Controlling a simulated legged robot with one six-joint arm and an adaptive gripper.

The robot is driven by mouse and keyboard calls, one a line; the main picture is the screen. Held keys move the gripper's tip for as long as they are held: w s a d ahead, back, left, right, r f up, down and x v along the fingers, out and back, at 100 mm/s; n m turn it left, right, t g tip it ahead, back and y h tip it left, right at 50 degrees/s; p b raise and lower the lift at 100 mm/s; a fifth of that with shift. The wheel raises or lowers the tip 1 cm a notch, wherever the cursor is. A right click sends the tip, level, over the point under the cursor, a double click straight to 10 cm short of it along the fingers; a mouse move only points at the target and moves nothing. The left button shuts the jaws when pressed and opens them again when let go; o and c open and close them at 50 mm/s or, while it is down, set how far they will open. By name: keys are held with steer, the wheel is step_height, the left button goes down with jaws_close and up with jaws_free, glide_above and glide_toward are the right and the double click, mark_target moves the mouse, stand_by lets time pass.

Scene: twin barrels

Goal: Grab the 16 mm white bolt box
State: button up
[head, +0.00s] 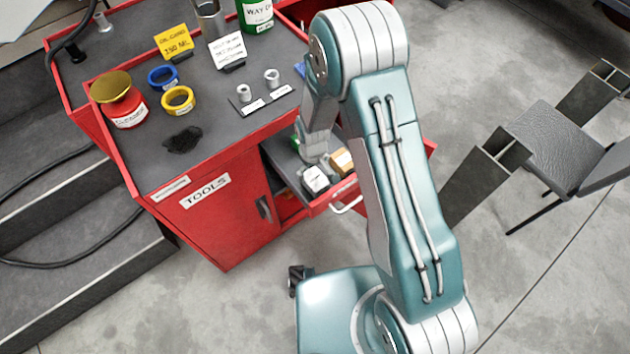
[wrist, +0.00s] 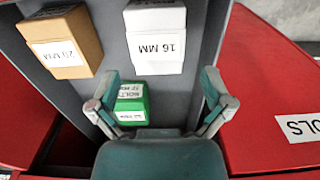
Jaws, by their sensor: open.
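The white bolt box (wrist: 155,38), labelled "16 MM", lies in the open drawer (wrist: 108,45), at the upper middle of the wrist view. In the head view the white box (head: 315,180) shows near the drawer's front. My gripper (wrist: 160,88) is open and empty, its two fingers spread wide. In the wrist picture the white box appears just beyond the fingertips, between their lines, with no contact visible. A green box (wrist: 131,104) appears between the fingers, partly hidden by the left one. A brown box (wrist: 62,46), labelled "20 MM", lies left of the white box.
A black chair (head: 555,145) stands at the right.

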mark_target(315, 179)
steer(key=f, duration=0.6)
steer(key=shift+s+d, duration=0.1)
steer(key=shift+d, duration=0.1)
steer(key=shift+r, duration=0.1)
steer(key=c, duration=1.2)
